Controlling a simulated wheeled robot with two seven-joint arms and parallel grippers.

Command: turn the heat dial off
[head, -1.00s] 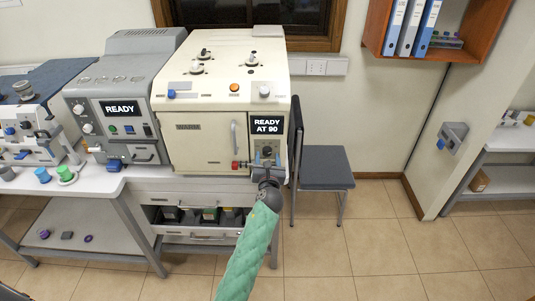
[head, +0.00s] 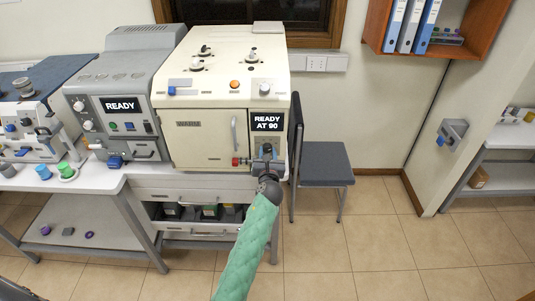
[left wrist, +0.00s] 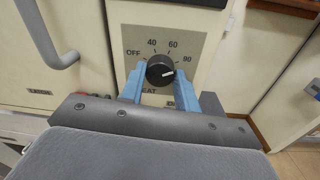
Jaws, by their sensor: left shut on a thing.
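The heat dial (left wrist: 160,70) is a round black knob on a grey plate marked OFF, 40, 60 and 90, with HEAT partly hidden below it. Its white pointer mark faces right, towards the 90. My left gripper (left wrist: 160,82) has its two blue fingers on either side of the knob and is shut on it. In the head view, my left gripper (head: 266,156) is at the right front of the cream oven (head: 205,140), covering most of the dial. The display (head: 266,121) above it reads READY AT 90. My right gripper is not in view.
The oven's door handle (head: 234,135) is left of my gripper, with a red knob (head: 236,161) nearby. A grey machine (head: 120,112) stands left of the oven. A dark chair (head: 322,165) stands close on the right. The floor in front is clear.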

